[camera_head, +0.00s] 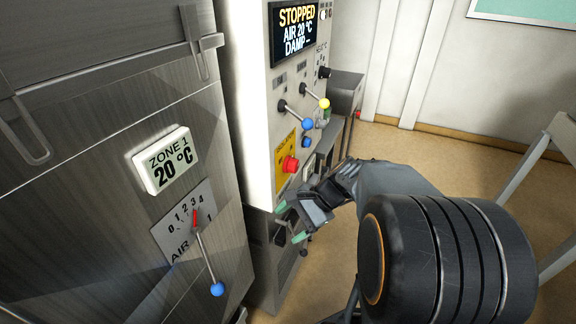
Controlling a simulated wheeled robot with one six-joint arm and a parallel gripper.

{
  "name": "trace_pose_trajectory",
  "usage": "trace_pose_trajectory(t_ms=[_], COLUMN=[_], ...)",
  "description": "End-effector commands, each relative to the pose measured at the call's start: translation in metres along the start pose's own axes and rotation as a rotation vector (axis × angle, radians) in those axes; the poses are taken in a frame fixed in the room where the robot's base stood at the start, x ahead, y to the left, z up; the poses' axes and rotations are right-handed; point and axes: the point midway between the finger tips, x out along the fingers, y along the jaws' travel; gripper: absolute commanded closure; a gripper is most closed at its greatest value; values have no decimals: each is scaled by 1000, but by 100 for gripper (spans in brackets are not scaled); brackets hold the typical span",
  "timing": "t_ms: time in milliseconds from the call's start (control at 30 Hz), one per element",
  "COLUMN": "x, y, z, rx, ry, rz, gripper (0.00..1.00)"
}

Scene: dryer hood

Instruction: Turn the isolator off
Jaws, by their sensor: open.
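A red knob (290,165) sits on a yellow plate (279,172) low on the front of the pale control cabinet (255,120). It may be the isolator; I cannot read any label, and its setting is too small to tell. My gripper (291,222) is open, with green fingertips, just below the knob and near the lower front of the cabinet. It is apart from the knob and appears empty. My gripper and wrist hide part of the cabinet's lower front.
The cabinet also carries a lit STOPPED display (297,30), a blue-ball lever (308,126) and a yellow-ball lever (324,103). A steel panel at left has a ZONE 1 display (165,160) and an AIR lever (217,288). Open floor (440,155) lies to the right.

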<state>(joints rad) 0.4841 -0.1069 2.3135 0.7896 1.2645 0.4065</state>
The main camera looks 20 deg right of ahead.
Motion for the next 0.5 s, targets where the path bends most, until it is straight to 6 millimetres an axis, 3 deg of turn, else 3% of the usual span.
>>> trace_pose_trajectory(t_ms=[100, 200, 400, 500], x=[-24, -53, -101, -110], y=[-25, -39, -44, -46], z=[-39, -72, -121, -131], rx=[373, 593, 818, 855], ry=[-209, -370, -585, -633], rz=[-245, -436, -695, -752], gripper=[25, 25, 25, 25])
